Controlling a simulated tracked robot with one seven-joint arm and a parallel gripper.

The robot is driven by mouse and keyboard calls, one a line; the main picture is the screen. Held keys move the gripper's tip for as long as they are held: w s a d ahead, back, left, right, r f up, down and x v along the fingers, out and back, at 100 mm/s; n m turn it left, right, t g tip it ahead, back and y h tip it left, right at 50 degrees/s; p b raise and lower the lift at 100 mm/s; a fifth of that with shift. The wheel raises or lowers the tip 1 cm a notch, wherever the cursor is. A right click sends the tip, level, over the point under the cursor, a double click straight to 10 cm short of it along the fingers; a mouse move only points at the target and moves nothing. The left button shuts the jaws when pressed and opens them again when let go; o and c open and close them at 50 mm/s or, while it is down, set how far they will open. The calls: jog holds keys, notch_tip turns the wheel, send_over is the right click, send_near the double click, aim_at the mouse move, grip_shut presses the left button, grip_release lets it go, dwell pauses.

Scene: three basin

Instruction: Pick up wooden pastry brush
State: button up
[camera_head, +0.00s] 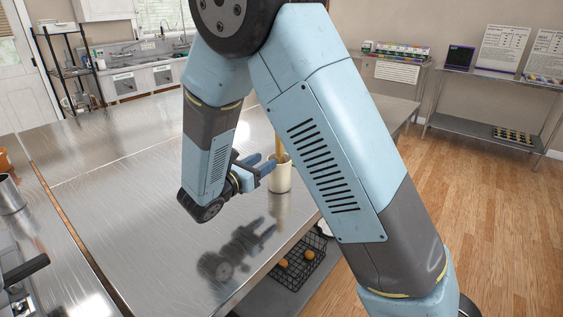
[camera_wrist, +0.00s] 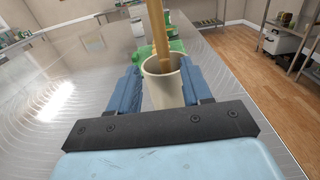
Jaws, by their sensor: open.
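The wooden pastry brush (camera_wrist: 160,38) stands upright in a cream cup (camera_wrist: 161,92), its wooden handle rising above the rim. In the head view the handle (camera_head: 280,147) shows beside my arm, above the cup (camera_head: 282,178) on the metal table. The brush's lower end is hidden inside the cup. My gripper (camera_wrist: 159,82) is open, with one blue finger on each side of the cup. In the head view my gripper (camera_head: 262,163) is level with the upper part of the cup. I cannot tell whether the fingers touch the cup.
A green object (camera_wrist: 178,46) stands behind the cup. The metal table (camera_head: 120,170) is largely bare to the left. A wire basket (camera_head: 298,268) with round orange-brown items sits on the lower shelf. A metal pot (camera_head: 10,195) is at the far left.

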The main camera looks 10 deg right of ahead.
aim_at(277, 154)
jog(key=shift+x, duration=3.9)
jog(key=shift+s+d+r, duration=0.1)
jog(key=shift+s, duration=0.05)
grip_shut()
